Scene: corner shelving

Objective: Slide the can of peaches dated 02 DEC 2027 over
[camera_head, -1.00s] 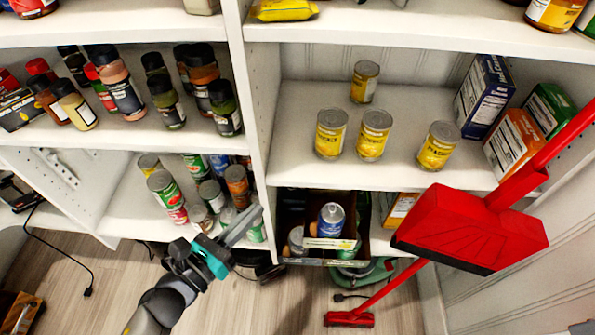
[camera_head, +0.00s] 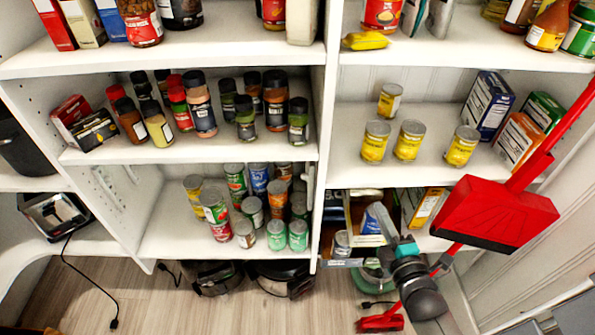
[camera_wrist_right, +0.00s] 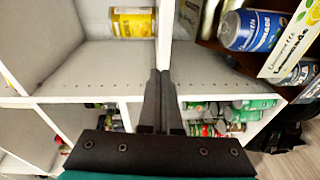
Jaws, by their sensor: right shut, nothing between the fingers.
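Several yellow-labelled cans stand upright on the middle right shelf (camera_head: 350,172): a left front can (camera_head: 376,141), a middle front can (camera_head: 408,141), a right front can (camera_head: 461,146) and a smaller-looking can behind (camera_head: 390,99). No date is readable, so I cannot tell which is dated 02 DEC 2027. My right gripper (camera_head: 378,216) is shut and empty, below that shelf and in front of the box beneath it. In the right wrist view its fingers (camera_wrist_right: 161,82) are together, apart from a yellow can (camera_wrist_right: 132,22). My left gripper is out of view.
Boxes (camera_head: 487,105) stand right of the cans. A red dustpan (camera_head: 495,213) hangs before the right shelves. A blue lemonade can (camera_wrist_right: 250,30) sits in the box below. An upright divider (camera_head: 325,120) separates the cans from spice jars (camera_head: 200,105).

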